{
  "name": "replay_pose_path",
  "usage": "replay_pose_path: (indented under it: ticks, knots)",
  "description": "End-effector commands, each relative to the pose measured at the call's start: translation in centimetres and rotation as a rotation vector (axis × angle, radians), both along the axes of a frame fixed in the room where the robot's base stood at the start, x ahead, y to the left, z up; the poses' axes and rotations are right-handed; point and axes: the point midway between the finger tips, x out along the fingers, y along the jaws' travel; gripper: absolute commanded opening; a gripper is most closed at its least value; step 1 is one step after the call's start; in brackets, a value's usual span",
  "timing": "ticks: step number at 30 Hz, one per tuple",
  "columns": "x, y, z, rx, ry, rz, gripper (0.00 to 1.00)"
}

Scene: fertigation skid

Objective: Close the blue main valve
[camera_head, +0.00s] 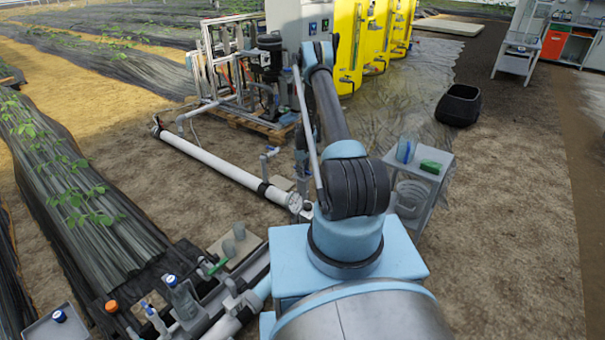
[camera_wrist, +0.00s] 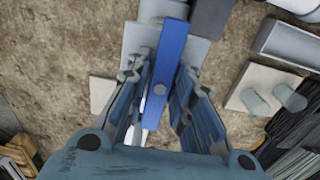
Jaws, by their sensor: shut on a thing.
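The blue main valve's handle (camera_wrist: 170,60) is a long flat blue bar with a grey round spot near its middle. In the wrist view it runs nearly upright, leaning slightly, over a pale grey fitting. My gripper (camera_wrist: 161,78) has one finger on each side of the bar and is shut on it. The lower part of the bar runs back between the fingers. In the head view my arm covers the gripper and the valve handle.
A long white pipe (camera_head: 225,168) lies on the soil left of my arm. A small side table (camera_head: 430,190) with a blue container (camera_head: 406,148) stands to the right. Yellow tanks (camera_head: 350,45) and a pump skid (camera_head: 240,75) stand behind. Bare soil at right is open.

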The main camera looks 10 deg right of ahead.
Motion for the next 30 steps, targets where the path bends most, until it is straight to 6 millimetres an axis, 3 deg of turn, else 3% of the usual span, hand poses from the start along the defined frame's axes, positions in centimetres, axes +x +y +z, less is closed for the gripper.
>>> replay_pose_path:
  ticks: [5, 30]
  knots:
    - [-0.03, 0.03, -0.17, 0.0, 0.0, -0.054, 0.0]
    - [-0.02, 0.04, -0.22, 0.0, 0.0, -0.902, 0.0]
